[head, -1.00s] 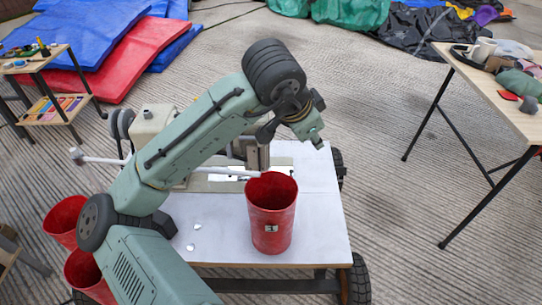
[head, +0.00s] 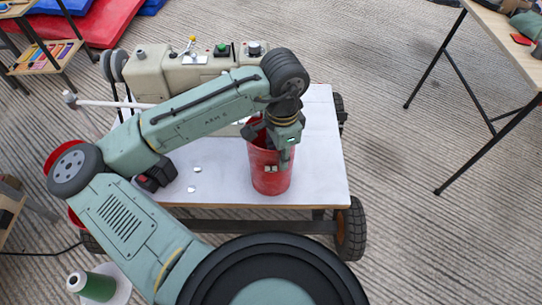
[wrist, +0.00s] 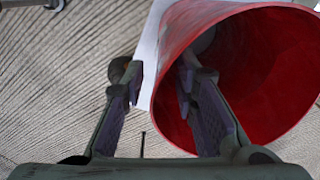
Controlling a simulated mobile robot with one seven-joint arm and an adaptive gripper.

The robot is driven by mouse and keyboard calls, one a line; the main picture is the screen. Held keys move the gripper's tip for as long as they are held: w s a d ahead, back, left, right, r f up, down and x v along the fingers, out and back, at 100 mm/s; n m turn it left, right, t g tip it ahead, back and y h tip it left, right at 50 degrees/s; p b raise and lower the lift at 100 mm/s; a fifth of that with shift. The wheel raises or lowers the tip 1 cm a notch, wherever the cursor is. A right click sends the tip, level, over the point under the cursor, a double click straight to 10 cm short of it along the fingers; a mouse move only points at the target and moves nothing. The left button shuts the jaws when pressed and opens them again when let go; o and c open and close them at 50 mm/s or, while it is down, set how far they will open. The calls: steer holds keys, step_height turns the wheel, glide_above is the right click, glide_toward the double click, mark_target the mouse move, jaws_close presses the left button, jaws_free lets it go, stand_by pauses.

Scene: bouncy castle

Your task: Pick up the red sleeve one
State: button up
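The red sleeve (head: 270,178) is a tall, open-topped red cup shape standing upright on the white cart top, with a small light label on its front. My gripper (head: 272,150) is at its rim and hides part of its opening. In the wrist view, the sleeve (wrist: 265,75) fills the right side with its mouth toward the camera. My gripper (wrist: 158,82) is open there. Its right finger reaches inside the mouth, and its left finger is outside the wall. A gap shows between the left finger and the wall.
The white cart top (head: 320,150) is mostly clear around the sleeve. A beige machine (head: 165,72) with buttons stands at its back. Another red container (head: 62,152) is partly hidden behind my arm at the left. A green spool (head: 97,287) is at lower left. A wooden table (head: 500,30) stands at right.

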steer(key=shift+f, duration=0.7)
steer(key=shift+c, duration=0.4)
jaws_close()
